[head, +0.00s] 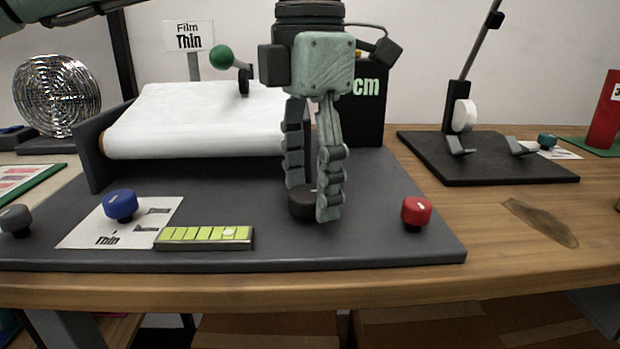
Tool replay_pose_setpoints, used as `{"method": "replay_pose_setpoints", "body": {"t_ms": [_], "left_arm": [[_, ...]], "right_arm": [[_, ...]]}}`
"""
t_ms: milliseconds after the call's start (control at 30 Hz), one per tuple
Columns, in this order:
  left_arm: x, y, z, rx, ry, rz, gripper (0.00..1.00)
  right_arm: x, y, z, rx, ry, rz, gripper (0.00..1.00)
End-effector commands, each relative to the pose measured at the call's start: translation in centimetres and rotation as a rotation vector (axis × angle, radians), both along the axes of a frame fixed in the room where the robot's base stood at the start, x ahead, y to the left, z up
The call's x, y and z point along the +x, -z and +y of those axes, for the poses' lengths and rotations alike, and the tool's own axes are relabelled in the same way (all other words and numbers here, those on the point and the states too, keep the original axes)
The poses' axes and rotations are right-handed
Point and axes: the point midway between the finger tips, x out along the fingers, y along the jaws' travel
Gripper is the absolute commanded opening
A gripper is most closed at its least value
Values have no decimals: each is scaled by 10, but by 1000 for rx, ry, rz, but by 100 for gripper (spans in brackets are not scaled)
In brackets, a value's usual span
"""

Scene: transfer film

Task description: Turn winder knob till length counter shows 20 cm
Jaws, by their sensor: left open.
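My left gripper (316,195) points down over the machine's dark grey base, fingers apart. A dark round knob (302,204) sits low between and behind its fingers; I cannot tell whether they touch it. A black box with green "cm" lettering (367,88) stands behind the gripper; the gripper hides its left part, so no number is readable. A white film roll (195,120) lies across the machine at the left. A crank with a green ball (222,57) rises behind the roll. My right gripper is not in view.
A blue knob (120,205) sits on a "Thin" card, beside a yellow-green level bar (205,237). A red knob (416,212) is right of the gripper. A black stand (485,160) is further right. The wooden table (420,280) is clear in front.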

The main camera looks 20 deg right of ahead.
Motion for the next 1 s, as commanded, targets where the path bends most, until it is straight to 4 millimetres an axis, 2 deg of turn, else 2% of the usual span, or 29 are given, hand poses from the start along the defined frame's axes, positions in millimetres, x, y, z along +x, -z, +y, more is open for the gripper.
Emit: {"method": "replay_pose_setpoints", "body": {"t_ms": [167,500,633,800,1000], "left_arm": [[1,-12,0,-1,-2,-2,61],[0,-82,-1,-2,-1,-2,61],[0,-103,-1,-1,-1,-2,61],[0,-118,0,0,-1,0,61],[0,-120,0,0,1,0,61]], "right_arm": [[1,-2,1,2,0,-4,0],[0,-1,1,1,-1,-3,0],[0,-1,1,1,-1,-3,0],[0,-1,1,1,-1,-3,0],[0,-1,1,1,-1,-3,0]]}}
